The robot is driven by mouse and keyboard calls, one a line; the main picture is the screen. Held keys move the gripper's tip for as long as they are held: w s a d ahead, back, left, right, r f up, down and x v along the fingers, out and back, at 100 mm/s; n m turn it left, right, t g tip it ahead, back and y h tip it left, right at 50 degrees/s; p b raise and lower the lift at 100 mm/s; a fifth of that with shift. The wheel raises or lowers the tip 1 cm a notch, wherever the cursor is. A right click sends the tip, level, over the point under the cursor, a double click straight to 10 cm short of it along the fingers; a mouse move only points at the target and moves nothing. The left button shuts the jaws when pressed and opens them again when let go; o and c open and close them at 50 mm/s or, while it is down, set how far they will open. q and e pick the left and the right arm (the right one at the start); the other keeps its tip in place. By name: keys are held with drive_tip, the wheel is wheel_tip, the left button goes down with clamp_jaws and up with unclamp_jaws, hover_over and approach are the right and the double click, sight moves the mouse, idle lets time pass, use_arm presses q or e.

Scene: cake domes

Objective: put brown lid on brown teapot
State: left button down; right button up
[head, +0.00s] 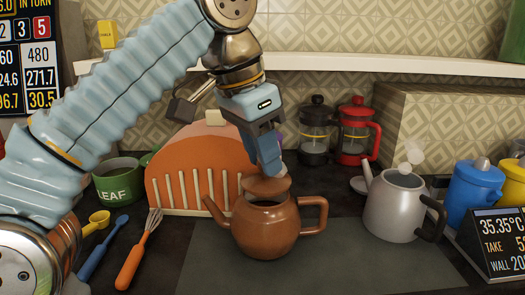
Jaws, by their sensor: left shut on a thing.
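The brown teapot (266,235) stands upright on a dark grey mat, spout to the left and handle to the right. Its round opening shows dark at the top. The brown lid (268,186) is just above the rear of that opening, partly over it and slightly tilted. My left gripper (275,172) comes down from above and is shut on the lid's top. I cannot tell whether the lid touches the teapot's rim. My right gripper is not in view.
A grey kettle (392,207) with a pale lid knob stands right of the teapot. An orange rack (190,170) stands behind left. A whisk (135,255) and spoons lie at the left. Black and red presses (354,135) stand behind. The mat's front (340,265) is clear.

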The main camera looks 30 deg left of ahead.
sight(254, 182)
use_arm(q)
drive_tip(key=shift+f+b, duration=0.95)
drive_tip(key=shift+f, duration=0.2)
drive_tip(key=c, duration=0.8)
unclamp_jaws()
drive_tip(key=p+v, duration=0.5)
drive_tip(key=shift+r, duration=0.1)
